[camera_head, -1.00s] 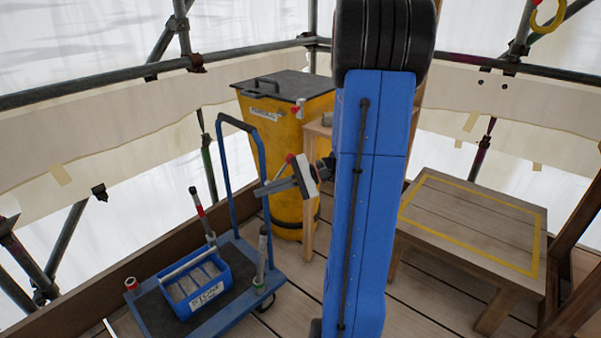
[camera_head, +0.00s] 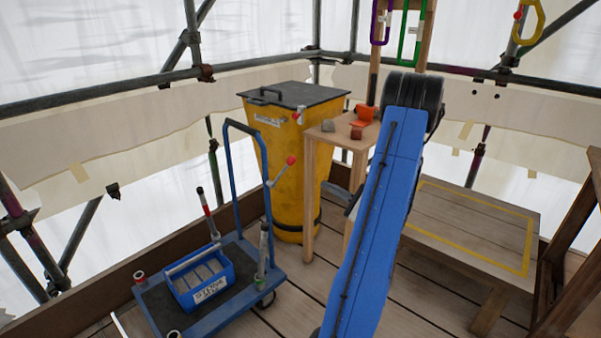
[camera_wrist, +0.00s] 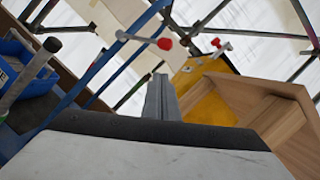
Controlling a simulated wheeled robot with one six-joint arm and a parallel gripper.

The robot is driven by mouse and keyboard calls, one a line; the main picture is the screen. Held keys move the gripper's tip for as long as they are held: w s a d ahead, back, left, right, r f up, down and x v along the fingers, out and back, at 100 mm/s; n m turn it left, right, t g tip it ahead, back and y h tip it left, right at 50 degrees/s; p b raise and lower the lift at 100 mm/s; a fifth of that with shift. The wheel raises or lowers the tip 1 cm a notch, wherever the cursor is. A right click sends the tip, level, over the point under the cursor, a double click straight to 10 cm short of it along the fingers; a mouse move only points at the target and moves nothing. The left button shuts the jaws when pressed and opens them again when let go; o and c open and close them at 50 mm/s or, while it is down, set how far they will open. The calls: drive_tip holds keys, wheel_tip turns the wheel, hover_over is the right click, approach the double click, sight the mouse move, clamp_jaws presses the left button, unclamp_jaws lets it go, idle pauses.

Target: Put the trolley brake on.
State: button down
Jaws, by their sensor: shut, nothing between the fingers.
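The blue trolley (camera_head: 222,318) stands at lower left, with an upright blue push handle (camera_head: 233,165). A pale lever with a red knob (camera_head: 291,160) sits on the handle's right post and slants up to the right. In the wrist view the red knob (camera_wrist: 165,44) is just above and beyond the fingertips. My gripper (camera_head: 331,190) is to the right of the lever, apart from it and partly hidden behind my blue arm. Its closed grey fingers (camera_wrist: 160,95) hold nothing.
A blue tote (camera_head: 200,283) rests on the trolley deck. Behind stands a yellow bin (camera_head: 278,165) with its own red-knobbed lever (camera_head: 297,116). A small wooden stand (camera_head: 309,190) holding several small items is close to my gripper. A low wooden platform (camera_head: 470,230) is at right.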

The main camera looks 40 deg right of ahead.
sight(283, 171)
drive_tip(key=shift+s+d+f+h, duration=0.2)
drive_tip(key=shift+s+d+h, duration=0.15)
drive_tip(key=shift+d, duration=0.1)
drive_tip(key=w+a+r, duration=0.4)
drive_tip(key=w+r, duration=0.1)
drive_tip(key=w, duration=0.6)
drive_tip(key=shift+w+r, duration=0.15)
drive_tip(key=shift+w, duration=0.05)
drive_tip(key=shift+a+r, duration=0.1)
idle(0.3)
